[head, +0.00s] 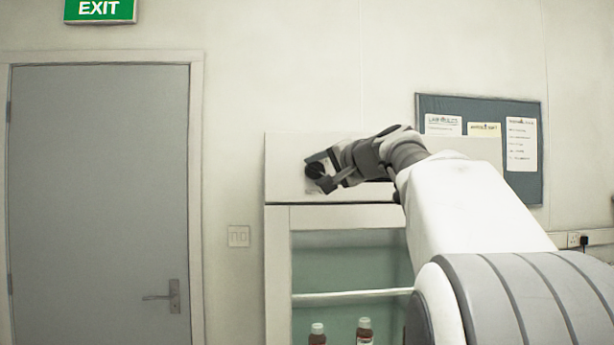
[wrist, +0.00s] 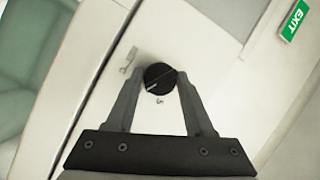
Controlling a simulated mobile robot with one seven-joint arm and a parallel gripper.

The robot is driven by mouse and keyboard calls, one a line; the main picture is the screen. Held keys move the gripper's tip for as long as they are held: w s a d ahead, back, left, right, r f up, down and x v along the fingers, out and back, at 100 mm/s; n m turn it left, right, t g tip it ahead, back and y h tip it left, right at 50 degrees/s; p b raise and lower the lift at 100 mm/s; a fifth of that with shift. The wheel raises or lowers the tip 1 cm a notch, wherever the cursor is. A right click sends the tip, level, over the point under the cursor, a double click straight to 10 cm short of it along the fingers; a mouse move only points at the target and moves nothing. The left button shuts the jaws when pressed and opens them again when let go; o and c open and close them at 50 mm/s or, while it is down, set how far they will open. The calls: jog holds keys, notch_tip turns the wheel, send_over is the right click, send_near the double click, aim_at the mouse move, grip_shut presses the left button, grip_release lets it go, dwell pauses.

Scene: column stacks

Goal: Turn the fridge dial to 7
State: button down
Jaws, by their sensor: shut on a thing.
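The fridge dial (wrist: 159,78) is a round black knob with a pale pointer line, on the white top panel of the fridge (head: 290,165). In the wrist view the pointer line aims toward the lower left, as that tilted picture shows it. My gripper (wrist: 160,80) is shut on the dial, one finger on each side of it. In the head view the dial (head: 314,170) shows as a dark disc at my gripper (head: 322,176). A small mark stands just below the dial in the wrist view. It is too small to read for sure, and other scale numbers cannot be made out.
The glass fridge door (head: 340,262) is below the panel, with several bottles (head: 364,330) inside. A grey door (head: 98,200) is at the left, a light switch (head: 238,236) beside the fridge. A notice board (head: 480,110) hangs behind my arm.

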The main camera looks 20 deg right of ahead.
dwell(0.4)
jog(key=shift+c, duration=1.4)
grip_release()
jog(key=shift+s, duration=0.15)
